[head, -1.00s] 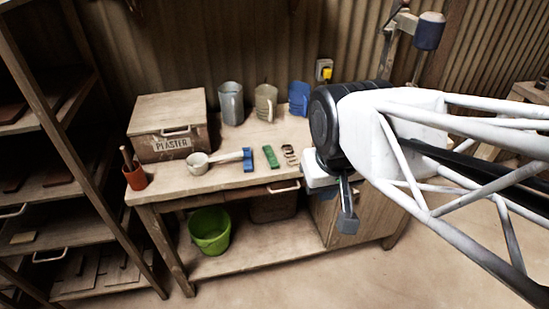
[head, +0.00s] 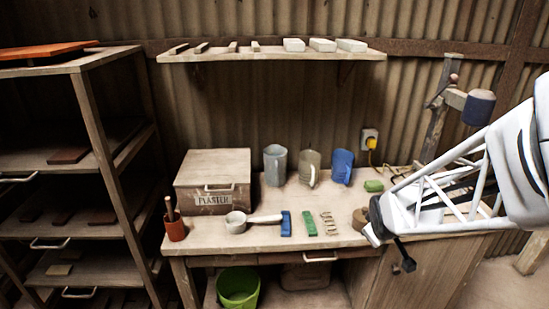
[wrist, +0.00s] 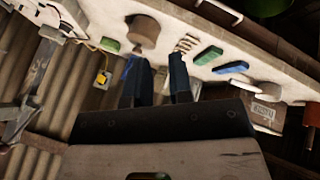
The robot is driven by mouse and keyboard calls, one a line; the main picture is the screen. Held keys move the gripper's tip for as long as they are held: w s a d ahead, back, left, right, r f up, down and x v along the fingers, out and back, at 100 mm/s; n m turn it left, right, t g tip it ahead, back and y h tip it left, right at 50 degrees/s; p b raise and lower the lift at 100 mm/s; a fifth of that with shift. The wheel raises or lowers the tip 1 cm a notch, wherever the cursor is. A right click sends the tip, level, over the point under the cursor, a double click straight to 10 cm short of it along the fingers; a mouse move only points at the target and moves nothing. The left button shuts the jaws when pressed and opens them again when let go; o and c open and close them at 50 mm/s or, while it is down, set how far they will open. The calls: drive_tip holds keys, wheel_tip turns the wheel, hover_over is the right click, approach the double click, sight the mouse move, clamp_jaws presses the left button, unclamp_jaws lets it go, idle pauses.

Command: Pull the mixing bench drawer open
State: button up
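The mixing bench (head: 270,240) stands against the corrugated wall. Its drawer is under the top, with a pale bar handle (head: 320,257) at the front; the drawer front looks flush with the bench. A pale bar, apparently the same handle, shows at the top of the wrist view (wrist: 220,10). My gripper (head: 404,262) is in front of the bench, to the right of the handle and apart from it. In the wrist view its two dark fingers (wrist: 156,85) are spread with a gap and nothing between them.
On the bench are a plaster box (head: 213,182), several jugs (head: 310,168), a scoop (head: 236,222), a green block (head: 309,224) and a red pot (head: 175,228). A green bucket (head: 238,287) stands below. A rack (head: 100,130) is at left; a wall shelf (head: 270,55) hangs above.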

drive_tip(key=w+d+f+n+t, duration=0.2)
drive_tip(key=w+d+f+n, duration=0.35)
drive_tip(key=f, duration=0.55)
drive_tip(key=n+t+y, duration=1)
drive_tip(key=n, duration=0.3)
approach(320, 260)
drive_tip(key=shift+f+m+x, duration=0.2)
drive_tip(key=shift+m+x, duration=0.05)
drive_tip(key=shift+x, duration=0.95)
drive_tip(key=shift+w, duration=0.2)
drive_tip(key=shift+x, duration=3.8)
